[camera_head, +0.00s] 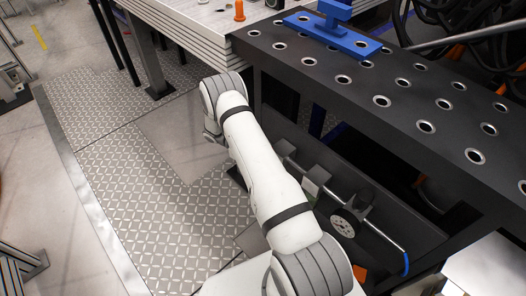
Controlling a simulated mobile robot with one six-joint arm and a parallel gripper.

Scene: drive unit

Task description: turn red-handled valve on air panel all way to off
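The air panel hardware sits low under the dark bench, right of my arm. It shows a round dial gauge (345,222), grey block-shaped units (316,162) along a pipe, and a blue hose (405,262) at the right end. No red handle can be made out; my white arm covers part of this area. An orange piece (360,273) shows beside my arm below the gauge, too little to identify. My arm reaches up from the bottom and bends downward at its far joint. My gripper cannot be made out; the arm's end is hidden behind its own links.
The black perforated bench top (385,115) overhangs the panel, with a blue fixture (335,36) on it. A pale table (200,22) carrying an orange cone-shaped piece (239,11) adjoins it. The tread-plate floor (140,215) left of my arm is clear.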

